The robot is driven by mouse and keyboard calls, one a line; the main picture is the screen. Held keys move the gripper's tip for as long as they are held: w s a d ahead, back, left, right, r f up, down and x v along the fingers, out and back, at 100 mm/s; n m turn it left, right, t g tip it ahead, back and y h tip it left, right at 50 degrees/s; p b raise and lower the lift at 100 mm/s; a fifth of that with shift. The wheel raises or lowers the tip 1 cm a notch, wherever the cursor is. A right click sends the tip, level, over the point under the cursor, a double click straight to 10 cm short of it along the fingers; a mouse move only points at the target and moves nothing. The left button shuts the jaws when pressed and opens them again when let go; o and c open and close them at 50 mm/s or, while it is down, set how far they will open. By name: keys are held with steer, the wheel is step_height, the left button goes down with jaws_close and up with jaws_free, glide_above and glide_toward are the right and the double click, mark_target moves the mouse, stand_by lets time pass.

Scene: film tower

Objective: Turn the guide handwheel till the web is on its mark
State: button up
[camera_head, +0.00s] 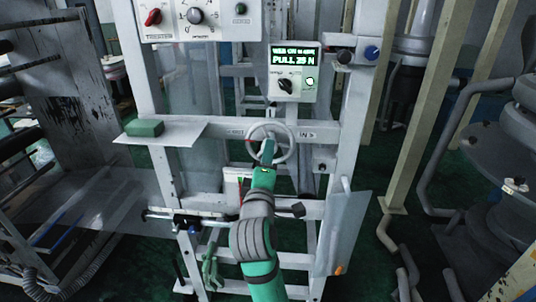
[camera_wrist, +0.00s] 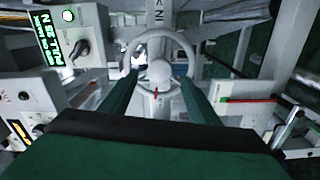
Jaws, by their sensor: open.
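The guide handwheel (camera_head: 291,142) is a pale grey ring on the frame's upper crossbar. It also shows in the wrist view (camera_wrist: 161,33), with a round pale knob or hub (camera_wrist: 159,73) near its lower middle. My green gripper (camera_head: 267,152) reaches up to the wheel from below. In the wrist view my gripper (camera_wrist: 159,82) has its two fingers apart, one on each side of the knob; I cannot tell whether they touch the wheel. A white box with a red line (camera_wrist: 248,100) sits to the right. The web itself and its mark are not clear.
A green block (camera_head: 145,128) lies on a plate at left. A control panel (camera_head: 200,18) is above.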

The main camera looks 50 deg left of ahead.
steer(key=v, duration=0.6)
steer(key=shift+s+d, duration=0.25)
steer(key=shift+s, duration=0.05)
steer(key=s+d+f+m+t+h, duration=0.1)
steer(key=d+f+m+h, duration=0.2)
steer(key=d+f+m, duration=0.65)
steer(key=s+d+f+m+t+h, duration=0.1)
steer(key=d+f+m+h, duration=0.3)
steer(key=d+f, duration=1)
steer(key=s+d+f+m+h, duration=0.2)
steer(key=s+d+f+m, duration=0.3)
steer(key=s+d, duration=0.3)
steer(key=s+d+f+m+h, duration=0.2)
steer(key=s+d+f+m, duration=0.3)
steer(key=s+d, duration=0.4)
steer(key=shift+s+d+f+m+h, duration=0.35)
steer(key=shift+s+m+h, duration=0.1)
steer(key=shift+s, duration=2.7)
